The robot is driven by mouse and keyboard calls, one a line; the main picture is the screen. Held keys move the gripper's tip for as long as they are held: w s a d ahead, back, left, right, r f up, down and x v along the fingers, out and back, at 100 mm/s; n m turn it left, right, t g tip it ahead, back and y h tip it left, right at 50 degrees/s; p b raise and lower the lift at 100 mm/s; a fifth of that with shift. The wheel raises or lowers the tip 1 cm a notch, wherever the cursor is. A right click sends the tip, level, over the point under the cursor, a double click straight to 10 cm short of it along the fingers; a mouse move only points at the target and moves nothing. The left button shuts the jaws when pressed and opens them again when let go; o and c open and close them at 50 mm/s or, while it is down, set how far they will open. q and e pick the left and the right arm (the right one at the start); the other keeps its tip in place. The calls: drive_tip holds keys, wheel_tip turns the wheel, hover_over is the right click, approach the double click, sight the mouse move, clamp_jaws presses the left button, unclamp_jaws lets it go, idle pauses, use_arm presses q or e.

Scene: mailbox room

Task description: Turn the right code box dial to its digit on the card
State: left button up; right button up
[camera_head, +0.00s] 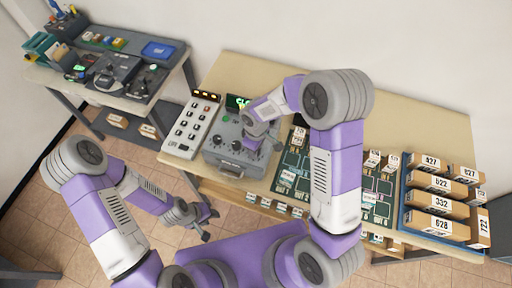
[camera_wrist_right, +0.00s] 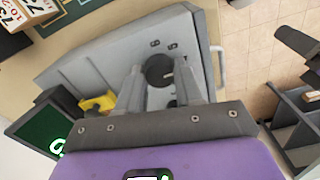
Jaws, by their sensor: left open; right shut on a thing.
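The grey code box (camera_head: 225,155) stands on the beige table, with a row of dark dials on its top. My right gripper (camera_head: 256,143) reaches down onto the dials at its right end. In the right wrist view, the gripper's two fingers are shut on a round dark dial (camera_wrist_right: 158,70) with a pale pointer mark. Another dark dial shows partly beside the right finger. A green-lit display (camera_head: 237,102) stands behind the box; its text is partly hidden. I cannot make out the digit card. My left gripper (camera_head: 203,221) is open and empty, in front of the table.
A white panel with dark buttons (camera_head: 190,127) stands left of the box. Dark green boards (camera_head: 293,165) with small labelled pieces lie to its right. A blue tray (camera_head: 407,221) with numbered boxes stands at the right end. A side table (camera_head: 60,77) holds other equipment.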

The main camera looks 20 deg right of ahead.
drive_tip(key=o, duration=1)
drive_tip(key=shift+o, duration=0.2)
wheel_tip(320, 180, up, 8)
drive_tip(key=shift+f, duration=0.15)
